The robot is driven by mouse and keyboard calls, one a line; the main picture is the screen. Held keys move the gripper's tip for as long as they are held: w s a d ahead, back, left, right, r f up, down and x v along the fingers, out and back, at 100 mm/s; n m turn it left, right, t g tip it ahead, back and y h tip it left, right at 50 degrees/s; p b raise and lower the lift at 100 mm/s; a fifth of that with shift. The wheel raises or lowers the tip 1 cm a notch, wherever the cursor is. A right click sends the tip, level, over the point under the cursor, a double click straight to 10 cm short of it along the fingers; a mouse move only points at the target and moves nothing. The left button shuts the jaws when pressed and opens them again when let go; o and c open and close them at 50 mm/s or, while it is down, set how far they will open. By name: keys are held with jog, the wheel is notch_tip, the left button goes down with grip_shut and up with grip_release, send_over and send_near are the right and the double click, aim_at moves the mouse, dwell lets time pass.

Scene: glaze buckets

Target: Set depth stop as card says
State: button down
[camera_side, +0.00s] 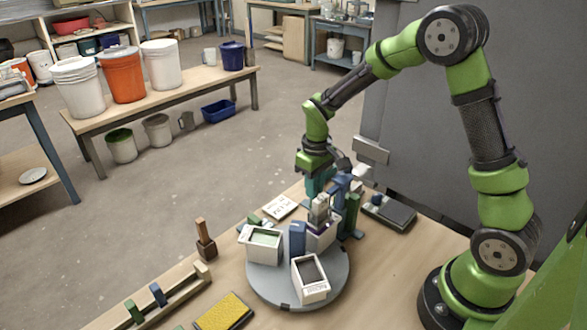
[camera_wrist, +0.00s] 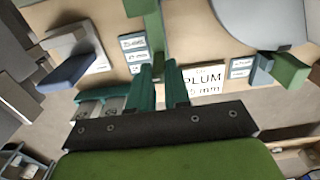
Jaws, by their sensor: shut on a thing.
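My gripper (camera_wrist: 158,72) has teal fingers shut on what looks like a green bar (camera_wrist: 155,38); the fingers hide part of their grip. In the side view my gripper (camera_side: 318,182) is low behind the turntable, beside a blue upright (camera_side: 340,188) and a green upright (camera_side: 351,212). The white card (camera_wrist: 204,78) lies right of my fingers in the wrist view. It reads "PLUM" above "5 mm"; anything left of the 5 may be hidden. In the side view a card (camera_side: 280,207) lies behind the turntable.
A grey turntable (camera_side: 262,287) carries white tubs, one with pale green inside (camera_side: 264,238), one dark inside (camera_side: 311,277), and a blue block (camera_side: 297,238). A yellow pad (camera_side: 222,312), a rack with blocks (camera_side: 175,297) and a dark tray (camera_side: 390,212) lie around it.

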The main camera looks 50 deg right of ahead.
jog(key=c, duration=1.2)
grip_release()
jog(key=shift+o, duration=0.2)
jog(key=shift+r, duration=0.1)
jog(key=shift+r, duration=3.4)
jog(key=shift+r, duration=0.1)
jog(key=s+a+r+m+t+y, duration=0.1)
jog(key=s+a+r+m+t, duration=0.1)
jog(key=s+r, duration=0.4)
jog(key=s+a+r+m+t+y, duration=0.1)
jog(key=s+a+r+t, duration=0.4)
jog(key=s, duration=0.5)
jog(key=shift+s+r+m, duration=0.4)
jog(key=shift+r+m, duration=0.1)
jog(key=shift+r, duration=0.1)
